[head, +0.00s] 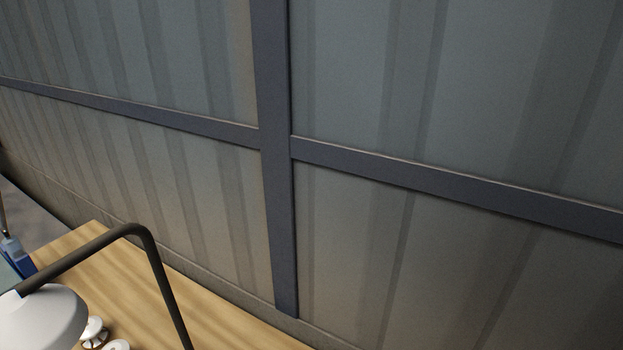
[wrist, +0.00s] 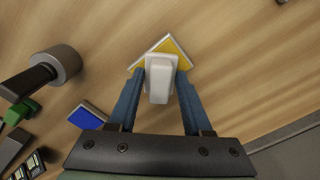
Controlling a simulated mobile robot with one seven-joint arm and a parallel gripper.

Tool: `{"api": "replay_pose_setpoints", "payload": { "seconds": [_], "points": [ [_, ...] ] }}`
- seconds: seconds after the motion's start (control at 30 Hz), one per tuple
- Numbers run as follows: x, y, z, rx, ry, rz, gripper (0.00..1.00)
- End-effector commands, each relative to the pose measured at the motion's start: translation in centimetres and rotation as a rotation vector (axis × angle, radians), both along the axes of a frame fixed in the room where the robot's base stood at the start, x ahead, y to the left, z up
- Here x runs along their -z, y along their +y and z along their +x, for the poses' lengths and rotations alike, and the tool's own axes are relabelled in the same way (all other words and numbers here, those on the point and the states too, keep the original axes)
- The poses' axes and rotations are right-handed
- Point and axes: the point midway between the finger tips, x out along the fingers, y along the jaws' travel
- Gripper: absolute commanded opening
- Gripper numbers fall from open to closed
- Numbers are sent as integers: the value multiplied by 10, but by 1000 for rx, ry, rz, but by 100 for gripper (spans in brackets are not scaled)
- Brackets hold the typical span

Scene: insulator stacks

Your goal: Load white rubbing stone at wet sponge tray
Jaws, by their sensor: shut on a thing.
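The white rubbing stone (wrist: 158,82) is a pale rounded block in the wrist view, between the blue fingers of my gripper (wrist: 160,76). My gripper is shut on it. Beyond the stone is the wet sponge tray (wrist: 138,66), a light-rimmed square with a yellow sponge in it, turned cornerwise. The stone and fingers overlap the tray's near part and hide it. I cannot tell whether the stone touches the sponge or is held above it. The head view shows neither the stone nor the tray.
In the wrist view, a grey cylinder with a dark handle (wrist: 62,64) and a blue pad (wrist: 88,117) lie left on the wooden table (wrist: 250,60). The table is clear to the right. In the head view, a lamp (head: 38,318) stands near white pieces (head: 93,328).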

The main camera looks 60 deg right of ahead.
Motion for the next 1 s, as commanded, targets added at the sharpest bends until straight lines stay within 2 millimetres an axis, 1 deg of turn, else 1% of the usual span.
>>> {"api": "replay_pose_setpoints", "payload": {
  "seconds": [0.8,1.0],
  "points": [
    [10,0,0,0,-1,-1,5],
    [9,0,0,0,-1,-1,5]
  ]
}}
